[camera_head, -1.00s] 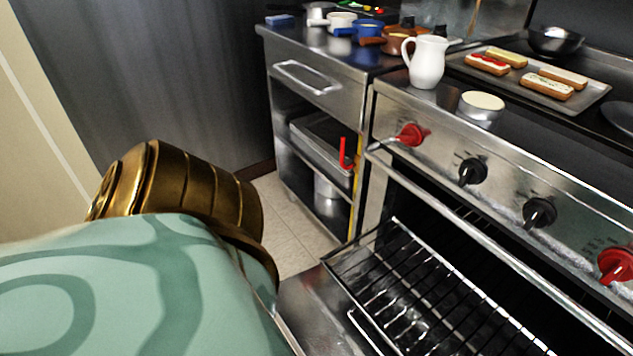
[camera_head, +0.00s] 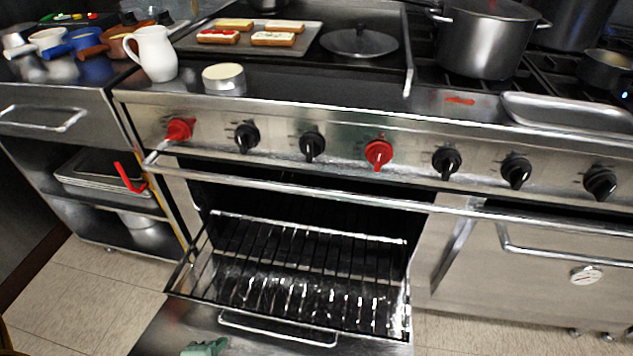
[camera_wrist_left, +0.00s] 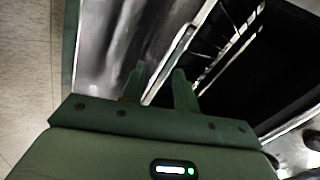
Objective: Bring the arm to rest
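My left gripper (camera_wrist_left: 158,82) shows in the left wrist view, with its two green fingers apart and nothing between them. Behind the fingers are shiny metal, thin rack wires and a dark opening. In the head view, a small green piece that looks like part of my left gripper (camera_head: 205,347) shows at the bottom edge, over the lowered oven door (camera_head: 270,335). Its fingertips cannot be made out there. My right gripper is in neither view.
The oven is open, with its wire rack (camera_head: 305,265) out over the door. The oven handle bar (camera_head: 330,188) crosses above it. A white pitcher (camera_head: 154,54), a round tin (camera_head: 223,79), a tray of pastries (camera_head: 292,50) and a large pot (camera_head: 485,42) stand on top. Floor shows at lower left.

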